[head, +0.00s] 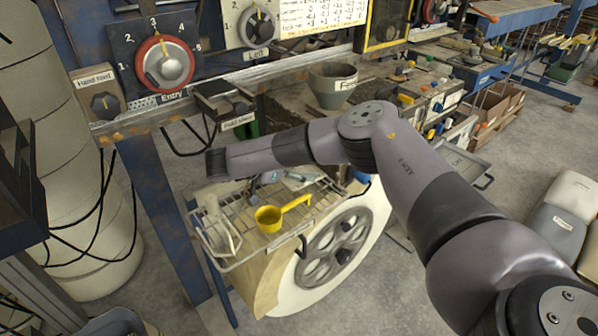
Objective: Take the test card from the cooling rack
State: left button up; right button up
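The wire cooling rack (262,262) stands in the middle of the view, below the panel of dials. I cannot clearly pick out the test card; small flat pale and bluish items (298,177) lie at the back of the rack, partly behind my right arm. My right arm reaches in from the right and crosses above the rack, its dark wrist end over the rack's back left. A pale grey form (218,222) below that wrist, at the rack's left end, may be my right gripper; its fingers are not clear. My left gripper is not in view.
A yellow ladle-like cup (268,219) lies on the rack. A large pale wheel (340,243) stands below it. A grey pot (333,84) sits on the bench behind. A blue post (172,215) and hanging black cables are at left. Floor at right holds grey and white containers (556,235).

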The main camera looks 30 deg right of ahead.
notch_tip(320, 180, up, 11)
jog(key=b, duration=0.1)
jog(key=shift+a, duration=0.3)
jog(key=a, duration=0.5)
jog(key=a+b, duration=0.1)
jog(key=a, duration=0.4)
jog(key=s+a+b, duration=0.1)
jog(key=a, duration=0.4)
jog(key=shift+s+a+f, duration=0.1)
jog(key=shift+a, duration=0.1)
jog(key=shift+c, duration=0.4)
jog(key=shift+s+a, duration=0.1)
jog(key=shift+a, duration=1.15)
grip_shut()
jog(key=shift+s+a, duration=0.1)
jog(key=shift+a, duration=0.5)
jog(key=c, duration=1.1)
grip_release()
jog(key=o, duration=1.8)
